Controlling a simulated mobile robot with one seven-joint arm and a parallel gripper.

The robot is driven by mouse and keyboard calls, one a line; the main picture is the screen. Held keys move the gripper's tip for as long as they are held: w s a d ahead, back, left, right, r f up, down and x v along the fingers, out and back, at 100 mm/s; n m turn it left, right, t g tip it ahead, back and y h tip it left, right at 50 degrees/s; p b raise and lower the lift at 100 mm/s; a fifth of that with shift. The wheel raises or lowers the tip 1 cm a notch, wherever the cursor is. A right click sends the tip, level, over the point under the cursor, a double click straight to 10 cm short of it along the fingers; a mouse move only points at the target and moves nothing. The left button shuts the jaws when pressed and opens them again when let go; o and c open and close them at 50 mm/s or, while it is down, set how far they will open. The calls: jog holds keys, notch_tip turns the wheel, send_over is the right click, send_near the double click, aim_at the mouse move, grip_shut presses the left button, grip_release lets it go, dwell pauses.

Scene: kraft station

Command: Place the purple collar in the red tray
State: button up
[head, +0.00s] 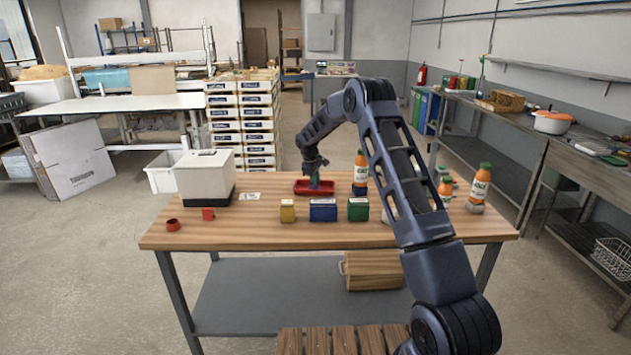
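The red tray (327,189) sits near the back middle of the wooden table. My gripper (315,172) points down over the tray, close to it. A small teal-green upright thing (315,181) shows right under the gripper, in or just above the tray. It is too small to tell whether the gripper holds it or whether the fingers are open. I cannot make out a purple collar; it may be hidden or too small to see. Two small red collar-like pieces, one (173,225) and another (208,214), stand at the table's left.
Yellow (287,211), blue (322,210) and green (358,209) boxes stand in a row in front of the tray. Orange bottles (361,167) stand to its right, some behind my arm. A white box (205,177) stands at the left.

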jog(key=v, duration=1.2)
jog(key=shift+r, duration=0.2)
jog(key=s+d+r+m+t, duration=0.1)
jog(key=s+d+r+m, duration=0.2)
jog(key=s+d+r, duration=0.65)
jog(key=s+d+r+m, duration=0.2)
jog(key=s+d+r, duration=0.65)
jog(key=s, duration=0.65)
jog(key=s+d+r+m+t+y, duration=0.1)
jog(key=s+d+r+m, duration=0.1)
jog(key=s, duration=0.6)
jog(key=s+d+r+m, duration=0.1)
jog(key=s+d+r, duration=0.1)
jog(key=s, duration=0.6)
jog(key=s+d+f+m, duration=0.1)
jog(key=s+f+m, duration=0.1)
jog(key=s, duration=0.7)
jog(key=s+d+f+m+t+y, duration=0.1)
jog(key=s+f, duration=0.3)
jog(key=s, duration=0.5)
jog(key=shift+d+f+m, duration=0.3)
jog(key=shift+d+m, duration=0.2)
jog(key=shift+d, duration=0.3)
